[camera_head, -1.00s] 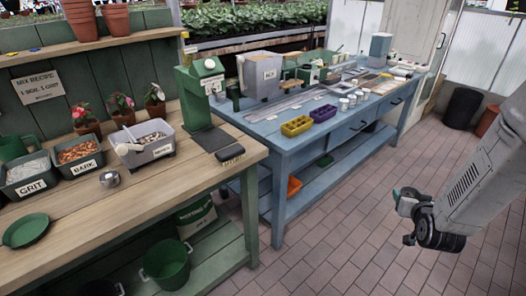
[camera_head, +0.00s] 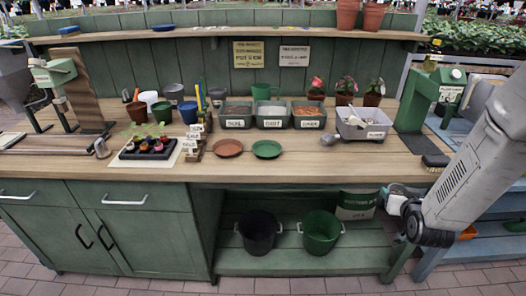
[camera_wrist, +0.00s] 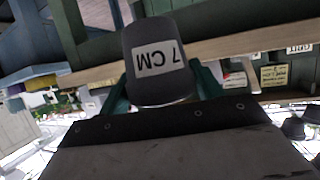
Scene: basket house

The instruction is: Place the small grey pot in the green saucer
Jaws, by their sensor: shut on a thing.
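The small grey pot (camera_wrist: 158,75), with a white label reading 7 CM, is between the green fingers of my gripper (camera_wrist: 160,88) in the wrist view. The gripper is shut on it. The green saucer (camera_head: 267,149) lies flat on the wooden bench, right of a terracotta saucer, and looks empty. In the head view my gripper (camera_head: 396,198) is at the right, in front of the bench and below its top, well right of the saucer. The pot is hard to make out there.
The terracotta saucer (camera_head: 228,148) sits beside the green one. Labelled bins (camera_head: 271,116) stand behind, a grey tray (camera_head: 365,123) to the right, and a seedling tray (camera_head: 150,148) to the left. Buckets (camera_head: 321,232) sit on the lower shelf. The bench front near the saucers is clear.

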